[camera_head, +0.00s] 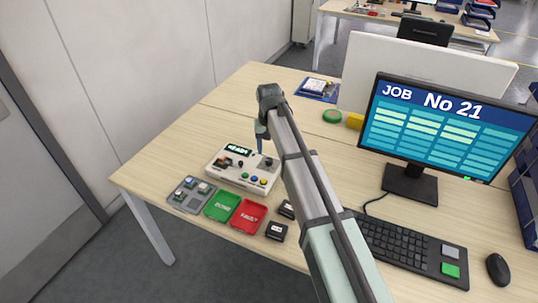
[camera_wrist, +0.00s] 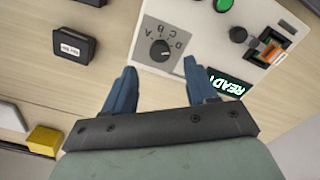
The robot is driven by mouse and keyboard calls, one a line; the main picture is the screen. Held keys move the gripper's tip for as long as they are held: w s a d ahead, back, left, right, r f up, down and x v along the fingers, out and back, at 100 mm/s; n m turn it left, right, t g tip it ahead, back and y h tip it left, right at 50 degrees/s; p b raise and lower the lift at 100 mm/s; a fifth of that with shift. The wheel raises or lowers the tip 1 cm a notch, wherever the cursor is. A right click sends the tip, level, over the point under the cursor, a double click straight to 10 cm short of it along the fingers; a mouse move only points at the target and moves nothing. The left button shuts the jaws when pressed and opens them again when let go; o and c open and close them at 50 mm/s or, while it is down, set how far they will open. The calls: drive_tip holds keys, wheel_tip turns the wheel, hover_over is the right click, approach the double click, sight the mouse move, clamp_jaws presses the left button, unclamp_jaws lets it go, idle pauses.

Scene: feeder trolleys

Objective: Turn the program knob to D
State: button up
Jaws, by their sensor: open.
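The program knob (camera_wrist: 160,50) is a small round black knob on a grey square plate with letters beside it, on the white test box (camera_head: 243,170). The letters are small, and I cannot tell for sure which one the knob points at. My gripper (camera_wrist: 160,66) is open, its two blue fingers apart on either side of the knob's place in the wrist view, with nothing between them. Whether the fingertips are down at the knob's height is unclear. In the head view my gripper (camera_head: 260,145) hangs above the back of the test box, its tip partly hidden by the arm.
The box has a lit READY display (camera_wrist: 226,84) and coloured buttons. A grey tray (camera_head: 191,194), green tray (camera_head: 222,205) and red tray (camera_head: 248,216) lie in front. Small black boxes (camera_head: 277,231) lie right of them. A monitor (camera_head: 445,125) and keyboard (camera_head: 410,248) stand further right.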

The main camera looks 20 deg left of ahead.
sight(269, 159)
wheel_tip(269, 159, up, 8)
idle(0.4)
